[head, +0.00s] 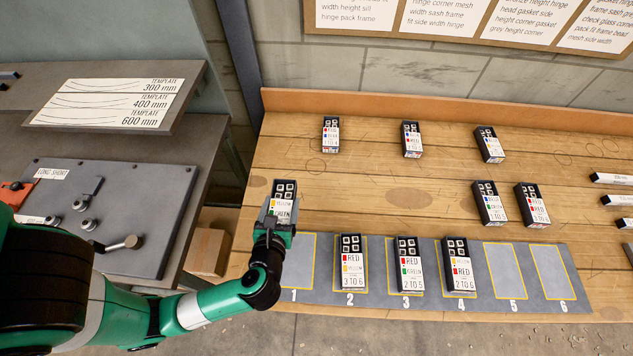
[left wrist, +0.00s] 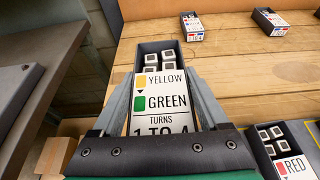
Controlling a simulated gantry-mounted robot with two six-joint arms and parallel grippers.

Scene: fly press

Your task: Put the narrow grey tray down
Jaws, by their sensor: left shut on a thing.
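My left gripper (head: 279,214) is shut on a narrow grey tray (head: 284,187), gripping its sides. The tray has a white label reading YELLOW, GREEN and holds several pale cubes at its far end. In the left wrist view the tray (left wrist: 161,47) sits between the fingers, its label reading "TURNS 1 TO 4". It is over the left end of the wooden bench, just behind marked space 1 (head: 303,262) of the grey mat. I cannot tell whether its underside touches the bench. My right gripper is not in view.
Similar trays stand on spaces 2 (head: 351,262), 3 (head: 410,264) and 4 (head: 459,266); spaces 5 (head: 505,270) and 6 (head: 548,272) are bare. Several more trays stand farther back, including one at the back left (head: 331,134). A dark workbench (head: 110,215) is at left.

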